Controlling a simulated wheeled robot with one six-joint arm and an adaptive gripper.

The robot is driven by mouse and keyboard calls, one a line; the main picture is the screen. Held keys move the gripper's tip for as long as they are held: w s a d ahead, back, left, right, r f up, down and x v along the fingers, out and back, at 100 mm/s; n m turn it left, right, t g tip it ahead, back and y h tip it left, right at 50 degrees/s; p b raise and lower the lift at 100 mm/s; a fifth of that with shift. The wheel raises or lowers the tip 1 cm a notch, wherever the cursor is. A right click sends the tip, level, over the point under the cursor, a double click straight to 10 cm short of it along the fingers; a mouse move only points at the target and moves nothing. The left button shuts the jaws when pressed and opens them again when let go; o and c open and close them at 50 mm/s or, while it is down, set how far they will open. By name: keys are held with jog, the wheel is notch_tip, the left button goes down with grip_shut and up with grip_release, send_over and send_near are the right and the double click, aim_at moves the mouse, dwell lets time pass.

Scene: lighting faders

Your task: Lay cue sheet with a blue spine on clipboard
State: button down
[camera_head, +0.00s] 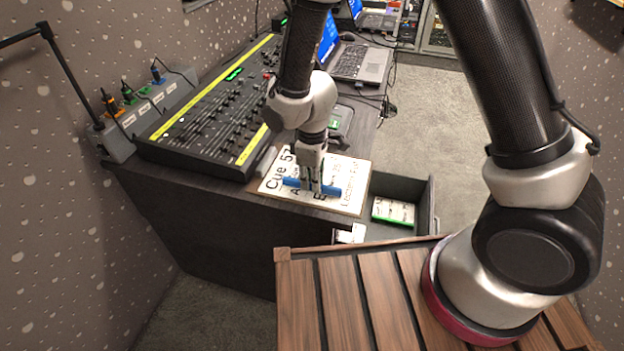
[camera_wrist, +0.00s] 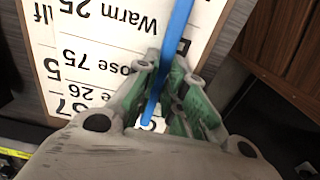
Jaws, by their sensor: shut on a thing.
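My gripper (camera_head: 313,184) is over the front end of the desk, shut on the blue spine (camera_head: 329,190) of a cue sheet. In the wrist view the blue spine (camera_wrist: 179,30) runs between the green-padded fingers (camera_wrist: 167,85). A white cue sheet with large black print (camera_head: 275,181) lies under and around the gripper, partly hidden by it. The tan edge of the clipboard (camera_wrist: 35,64) shows beside the print in the wrist view. I cannot tell where the held sheet ends and the clipboard's own page begins, or whether they touch.
An open drawer (camera_head: 432,205) to the right holds a green-edged sheet (camera_head: 393,212). A fader console (camera_head: 215,110) stands left of the clipboard, a laptop (camera_head: 362,62) behind. A slatted wooden surface (camera_head: 345,300) is in front.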

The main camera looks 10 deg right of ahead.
jog(key=c, duration=1.5)
grip_release()
jog(key=shift+f, duration=0.1)
notch_tip(320, 180, up, 12)
jog(key=shift+r, duration=0.15)
